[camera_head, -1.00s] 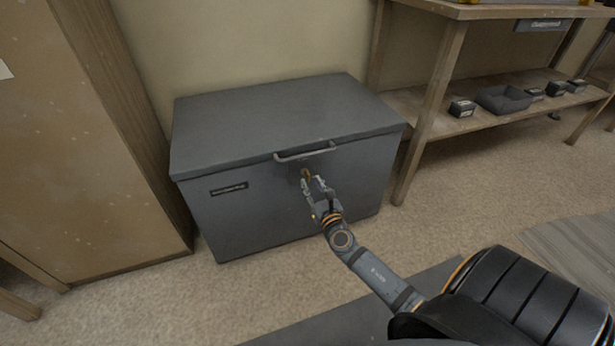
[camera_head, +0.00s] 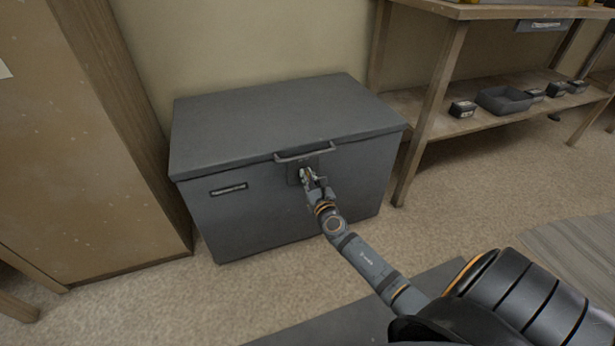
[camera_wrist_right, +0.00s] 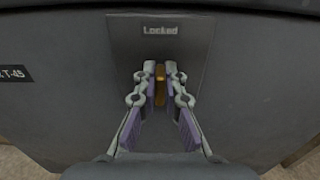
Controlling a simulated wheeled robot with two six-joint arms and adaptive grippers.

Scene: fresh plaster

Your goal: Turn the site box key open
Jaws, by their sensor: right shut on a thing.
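The grey site box (camera_head: 285,115) stands on the floor against the wall with its lid down and a bar handle (camera_head: 304,154) at its front edge. In the right wrist view, a lock plate (camera_wrist_right: 160,40) on the box front reads "Locked". The brass key (camera_wrist_right: 160,84) stands upright in front of the plate. My right gripper (camera_wrist_right: 159,85) is shut on the key, one finger on each side of it. In the head view the right gripper (camera_head: 309,178) hides the key, just below the handle. My left gripper is not in view.
A wooden cabinet (camera_head: 90,140) stands close on the left. A wooden bench (camera_head: 435,100) on the right holds a grey tray (camera_head: 503,100) and small dark boxes on its lower shelf. The floor (camera_head: 460,190) right of the box is clear.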

